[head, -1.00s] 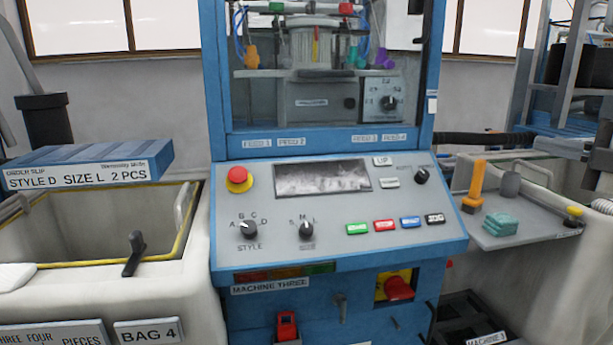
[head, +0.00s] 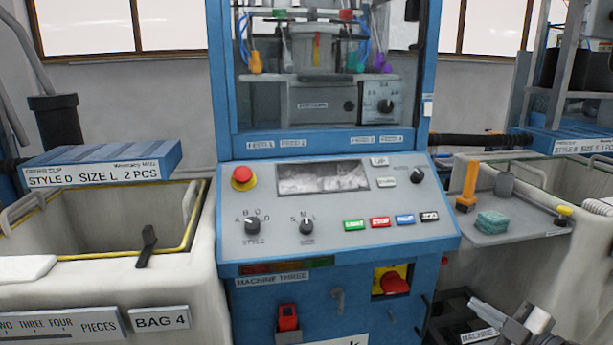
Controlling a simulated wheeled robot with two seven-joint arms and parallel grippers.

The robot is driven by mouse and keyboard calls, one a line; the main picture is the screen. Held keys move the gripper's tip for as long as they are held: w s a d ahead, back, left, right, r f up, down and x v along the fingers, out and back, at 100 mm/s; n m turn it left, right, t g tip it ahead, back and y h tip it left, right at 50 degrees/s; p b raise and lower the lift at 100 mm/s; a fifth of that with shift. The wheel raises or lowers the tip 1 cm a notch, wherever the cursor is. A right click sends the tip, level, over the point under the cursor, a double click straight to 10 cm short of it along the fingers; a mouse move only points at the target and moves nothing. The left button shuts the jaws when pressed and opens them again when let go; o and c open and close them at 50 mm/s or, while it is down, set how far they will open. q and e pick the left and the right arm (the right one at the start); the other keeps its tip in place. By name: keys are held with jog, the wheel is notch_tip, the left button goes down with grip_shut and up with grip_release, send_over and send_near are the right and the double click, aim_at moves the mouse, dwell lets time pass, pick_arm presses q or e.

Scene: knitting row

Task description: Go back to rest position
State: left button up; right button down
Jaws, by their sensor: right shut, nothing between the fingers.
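My right gripper (head: 488,312) is low at the bottom right of the head view, in front of the lower right of the machine. It is shut and empty, apart from the machine and the shelf. My left gripper is not in view. The blue knitting machine (head: 223,215) stands in the middle, with its sloped control panel (head: 345,230) facing me.
A white bin (head: 190,290) with a yellow-edged opening stands left, labelled BAG 4. A grey shelf (head: 500,237) right of the machine holds an orange-handled tool (head: 468,185) and a folded teal cloth (head: 492,222). Another bin (head: 590,262) stands at the right.

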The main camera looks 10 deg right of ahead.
jog(key=s+a+f+m+g+h+p, duration=0.1)
jog(key=s+a+f+m, duration=0.25)
jog(key=a+f, duration=0.35)
jog(key=s+a+f+m+g+h, duration=0.1)
jog(key=s+a+f+m+g, duration=0.15)
jog(key=s+a+f, duration=0.4)
jog(key=s+a+r+m+g, duration=0.1)
jog(key=s+a+m, duration=0.1)
jog(key=a, duration=0.5)
jog(key=s+a+m+g+y, duration=0.1)
jog(key=s+a, duration=0.3)
jog(key=a, duration=0.4)
jog(key=shift+a+r+m+p, duration=0.2)
jog(key=shift+r+m+p, duration=0.15)
jog(key=shift+m, duration=0.35)
jog(key=shift+g, duration=0.25)
